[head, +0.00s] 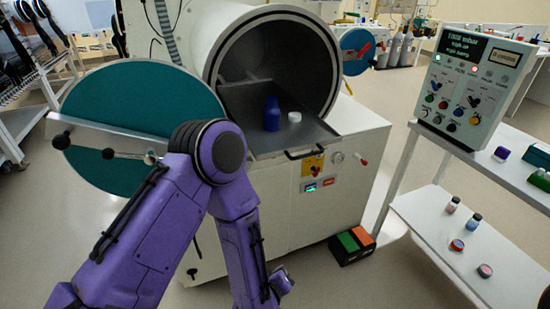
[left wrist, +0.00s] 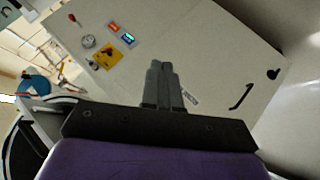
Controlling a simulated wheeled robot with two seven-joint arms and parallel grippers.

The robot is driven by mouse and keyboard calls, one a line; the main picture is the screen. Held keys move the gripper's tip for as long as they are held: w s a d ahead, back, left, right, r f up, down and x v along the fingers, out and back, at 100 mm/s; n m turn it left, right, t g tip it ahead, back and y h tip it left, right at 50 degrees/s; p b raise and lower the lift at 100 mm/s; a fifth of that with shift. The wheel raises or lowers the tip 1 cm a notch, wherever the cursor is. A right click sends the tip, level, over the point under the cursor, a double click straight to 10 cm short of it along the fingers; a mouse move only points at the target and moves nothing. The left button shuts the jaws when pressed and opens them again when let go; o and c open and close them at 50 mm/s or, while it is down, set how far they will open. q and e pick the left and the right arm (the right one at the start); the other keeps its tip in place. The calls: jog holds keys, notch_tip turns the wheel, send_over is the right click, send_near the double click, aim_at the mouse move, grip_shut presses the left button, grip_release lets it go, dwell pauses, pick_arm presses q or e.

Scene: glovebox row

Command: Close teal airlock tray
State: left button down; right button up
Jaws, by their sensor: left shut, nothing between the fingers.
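The airlock's round teal door (head: 150,110) stands open to the left of the chamber (head: 300,50). The dark grey tray (head: 245,115) sticks out of the chamber mouth, with a black handle (head: 305,153) at its front edge. A blue bottle (head: 272,113) and a small white lidded jar (head: 295,117) stand on the tray. My purple left arm bends in front of the door and reaches down before the cabinet. In the left wrist view my left gripper (left wrist: 163,68) is shut and empty, with the white cabinet front beyond it. My right gripper is not in view.
The white cabinet (head: 300,200) carries a yellow switch plate (head: 313,166). A red and green foot pedal box (head: 352,245) lies on the floor. A control panel (head: 473,90) and a shelf (head: 450,240) with several small jars stand at right. A second blue-lidded airlock (head: 356,52) is behind.

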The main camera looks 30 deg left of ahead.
aim_at(263, 157)
pick_arm(q)
jog(key=w+d+r+n+t+y, duration=0.2)
jog(key=w+r+n+t+y, duration=0.15)
jog(key=r+n, duration=0.8)
jog(key=w+d+r+n+t+y, duration=0.2)
jog(key=w+r+n+y, duration=0.2)
jog(key=r+n, duration=0.75)
jog(key=s+a+r+n+g+y, duration=0.25)
jog(key=a+n+g+y, duration=0.2)
jog(key=n, duration=0.75)
jog(key=p+x, duration=0.6)
jog(key=x, duration=0.5)
jog(key=shift+a, duration=0.45)
jog(key=shift+w+a+f, duration=0.2)
jog(key=shift+w+a, duration=0.25)
